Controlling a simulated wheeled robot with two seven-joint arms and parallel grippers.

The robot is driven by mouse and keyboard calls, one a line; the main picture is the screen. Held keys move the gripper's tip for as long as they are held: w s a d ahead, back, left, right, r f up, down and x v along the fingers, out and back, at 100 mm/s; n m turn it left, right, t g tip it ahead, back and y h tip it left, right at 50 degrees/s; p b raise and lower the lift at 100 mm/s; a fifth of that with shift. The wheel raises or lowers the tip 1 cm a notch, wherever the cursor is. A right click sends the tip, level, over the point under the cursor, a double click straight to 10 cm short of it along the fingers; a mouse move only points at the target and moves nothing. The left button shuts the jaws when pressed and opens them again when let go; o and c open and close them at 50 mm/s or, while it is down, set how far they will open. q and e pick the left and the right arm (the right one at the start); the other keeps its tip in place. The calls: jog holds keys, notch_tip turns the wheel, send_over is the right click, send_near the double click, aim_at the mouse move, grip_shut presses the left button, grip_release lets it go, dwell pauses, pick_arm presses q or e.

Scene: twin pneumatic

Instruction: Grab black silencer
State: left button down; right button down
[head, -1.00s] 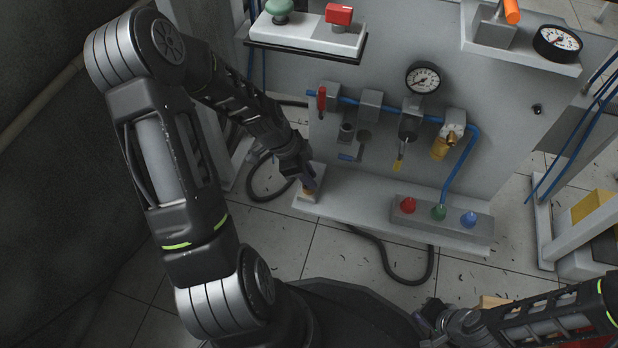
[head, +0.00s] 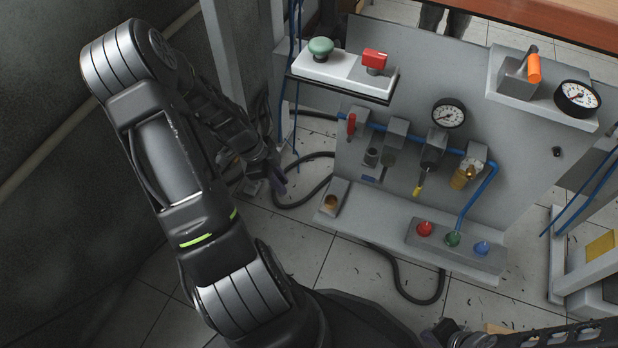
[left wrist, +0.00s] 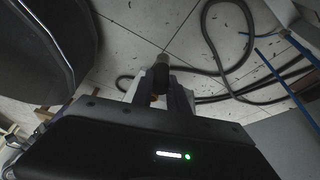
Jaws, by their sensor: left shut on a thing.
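The black silencer (left wrist: 161,72) shows in the left wrist view as a short dark cylinder between my left gripper's fingers (left wrist: 160,95). My left gripper is shut on it. In the head view my left gripper (head: 278,181) is left of the panel, clear of the grey holder (head: 333,197) with a brass-coloured socket. The silencer cannot be made out there against the dark fingers. My right gripper (head: 440,331) is at the bottom edge, partly cut off, and its jaws are unclear.
The grey pneumatic panel (head: 520,150) carries a gauge (head: 448,113), blue tubing and valves. A block with red, green and blue buttons (head: 453,240) sits on its base ledge. A black hose (head: 400,287) lies on the tiled floor. A grey post (head: 226,60) stands near my left arm.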

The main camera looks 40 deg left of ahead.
pick_arm(q)
jog(key=shift+s+a, duration=0.65)
jog(key=shift+a, duration=0.15)
jog(key=shift+s+a, duration=0.6)
jog(key=shift+a, duration=0.2)
